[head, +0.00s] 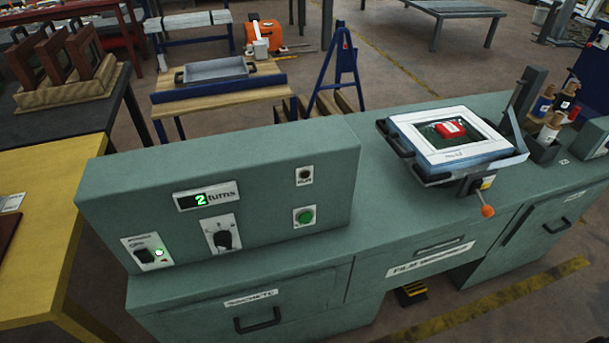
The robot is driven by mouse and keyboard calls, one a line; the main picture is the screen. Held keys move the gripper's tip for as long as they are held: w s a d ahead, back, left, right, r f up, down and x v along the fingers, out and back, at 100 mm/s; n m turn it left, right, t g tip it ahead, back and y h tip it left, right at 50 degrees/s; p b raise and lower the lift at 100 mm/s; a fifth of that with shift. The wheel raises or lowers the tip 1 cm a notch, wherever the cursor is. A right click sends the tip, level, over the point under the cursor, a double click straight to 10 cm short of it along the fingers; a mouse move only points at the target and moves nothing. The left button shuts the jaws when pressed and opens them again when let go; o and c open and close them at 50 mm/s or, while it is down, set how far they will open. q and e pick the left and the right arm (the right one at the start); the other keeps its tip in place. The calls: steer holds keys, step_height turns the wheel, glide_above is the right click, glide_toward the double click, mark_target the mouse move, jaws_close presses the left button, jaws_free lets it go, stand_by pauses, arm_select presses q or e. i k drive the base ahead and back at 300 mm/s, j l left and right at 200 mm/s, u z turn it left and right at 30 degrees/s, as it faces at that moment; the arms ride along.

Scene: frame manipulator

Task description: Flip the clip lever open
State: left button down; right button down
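A white frame (419,131) with a dark green inner panel lies on a holder on the right part of the green workbench (385,232). A red block (457,127) with a white label sits on the panel. A lever with an orange knob (487,211) sticks out below the frame's front right edge. It may be the clip lever; I cannot tell whether it is open or closed. A grey metal bar (514,148) runs beside the frame's right edge. Neither of my grippers is in view.
A green control box (262,196) with a "2 turns" display stands on the bench's left. Spools and bottles (550,117) crowd a holder right of the frame. A dark handle (395,139) juts from the frame's left. A yellow table (46,222) is at far left.

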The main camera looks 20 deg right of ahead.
mark_target(486, 211)
steer(key=z, duration=1.8)
